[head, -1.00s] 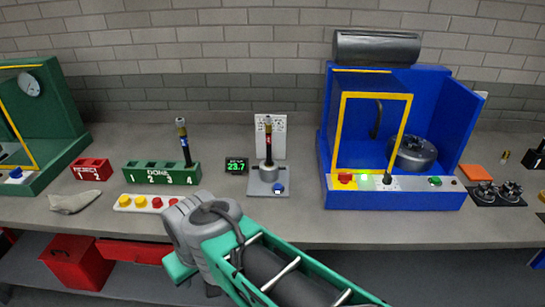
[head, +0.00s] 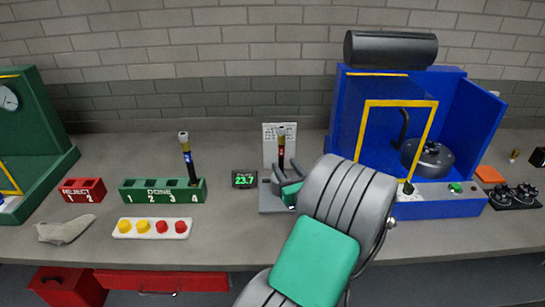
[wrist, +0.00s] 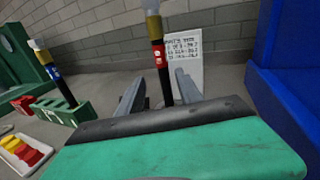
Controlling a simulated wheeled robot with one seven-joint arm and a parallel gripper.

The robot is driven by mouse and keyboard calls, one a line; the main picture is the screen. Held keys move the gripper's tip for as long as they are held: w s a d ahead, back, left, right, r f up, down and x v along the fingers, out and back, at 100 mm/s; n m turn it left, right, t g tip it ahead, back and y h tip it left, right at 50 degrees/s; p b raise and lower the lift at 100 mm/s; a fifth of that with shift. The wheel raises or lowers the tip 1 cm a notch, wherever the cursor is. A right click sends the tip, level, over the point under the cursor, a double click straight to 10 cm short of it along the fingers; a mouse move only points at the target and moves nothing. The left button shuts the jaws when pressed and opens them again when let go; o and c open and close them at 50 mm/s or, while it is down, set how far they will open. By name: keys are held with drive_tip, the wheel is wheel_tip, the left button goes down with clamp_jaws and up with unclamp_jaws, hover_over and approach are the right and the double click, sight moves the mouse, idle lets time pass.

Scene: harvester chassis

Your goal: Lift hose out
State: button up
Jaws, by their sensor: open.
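A dark hose (head: 281,152) with a pale top, a yellow band and a red band stands upright in the grey test stand (head: 268,202). It also shows in the wrist view (wrist: 158,55), between the two fingers. My gripper (head: 287,168) is open at the stand, with its fingers on either side of the hose; the wrist view shows the fingers (wrist: 160,76) apart. Contact cannot be told. My wrist hides the hose's lower end and part of the stand. A second hose (head: 188,158), with a blue band, stands in slot 4 of the green DONE rack (head: 150,190).
A small display (head: 244,179) reading 23.7 stands left of the stand; a printed card (head: 271,135) is behind it. A blue machine (head: 440,208) with a yellow-framed door stands close on the right. The red REJECT rack (head: 82,190) and a button strip (head: 152,228) lie to the left.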

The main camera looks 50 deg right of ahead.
drive_tip(key=shift+m+h, duration=0.3)
drive_tip(key=shift+m, duration=0.1)
drive_tip(key=p+x, duration=0.2)
drive_tip(key=x, duration=0.6)
drive_tip(key=shift+w+d+f, duration=0.15)
drive_tip(key=shift+d, duration=0.2)
clamp_jaws()
idle(0.5)
